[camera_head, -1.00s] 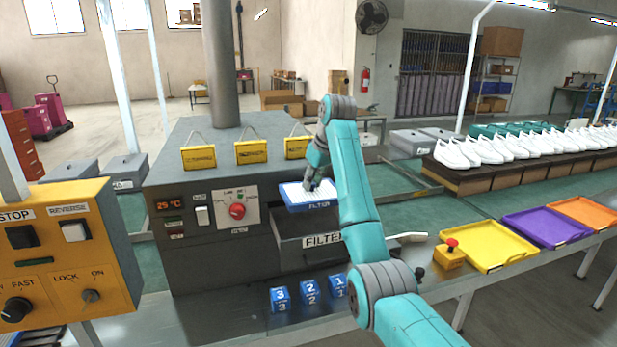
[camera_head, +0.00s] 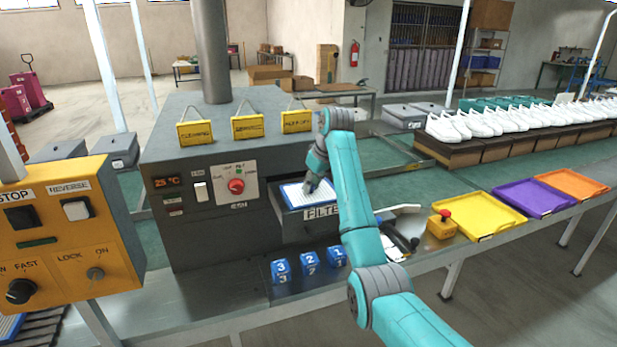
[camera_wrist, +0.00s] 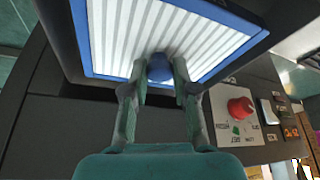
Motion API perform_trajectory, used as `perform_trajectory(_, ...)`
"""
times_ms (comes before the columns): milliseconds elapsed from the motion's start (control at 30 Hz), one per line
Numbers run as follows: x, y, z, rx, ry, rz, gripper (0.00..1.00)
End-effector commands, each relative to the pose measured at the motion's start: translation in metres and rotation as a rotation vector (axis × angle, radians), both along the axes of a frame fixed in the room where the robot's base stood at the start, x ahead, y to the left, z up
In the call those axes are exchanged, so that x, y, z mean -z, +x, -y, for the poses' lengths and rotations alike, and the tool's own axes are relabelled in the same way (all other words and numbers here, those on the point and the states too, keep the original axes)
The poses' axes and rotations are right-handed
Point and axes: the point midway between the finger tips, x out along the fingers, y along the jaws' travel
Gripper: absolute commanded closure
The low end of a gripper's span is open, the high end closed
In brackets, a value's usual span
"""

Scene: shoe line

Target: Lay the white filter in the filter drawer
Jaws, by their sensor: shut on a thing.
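The white filter (camera_head: 293,194) is a pleated white panel with a blue frame. My gripper (camera_head: 318,188) is shut on it by a blue knob, which shows between the fingers in the wrist view (camera_wrist: 160,70). The dark grey filter drawer (camera_head: 310,213), labelled FILTER, stands open from the grey machine. The filter lies flat at the drawer's opening, within its walls in the head view. In the wrist view the drawer's dark wall (camera_wrist: 60,45) runs along the filter's blue edge (camera_wrist: 82,40). Whether the filter touches the drawer floor cannot be seen.
The grey machine (camera_head: 215,240) has a red knob (camera_head: 236,186) left of the drawer. Several blue numbered blocks (camera_head: 310,263) stand on the bench below. A red-topped yellow button box (camera_head: 442,225) and a yellow tray (camera_head: 480,217) are at the right. Yellow tags hang above.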

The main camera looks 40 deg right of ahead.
Motion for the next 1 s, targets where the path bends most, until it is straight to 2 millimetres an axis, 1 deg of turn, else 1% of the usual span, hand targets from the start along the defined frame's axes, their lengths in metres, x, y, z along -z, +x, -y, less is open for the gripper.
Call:
perform_trajectory(133, 0.004, -0.001, 0.002, 0.000, -0.001, 0.001, 1.00)
perform_trajectory(633, 0.006, -0.001, 0.002, 0.000, 0.000, 0.001, 1.00)
perform_trajectory(1000, 0.012, -0.001, 0.002, 0.000, 0.000, 0.000, 1.00)
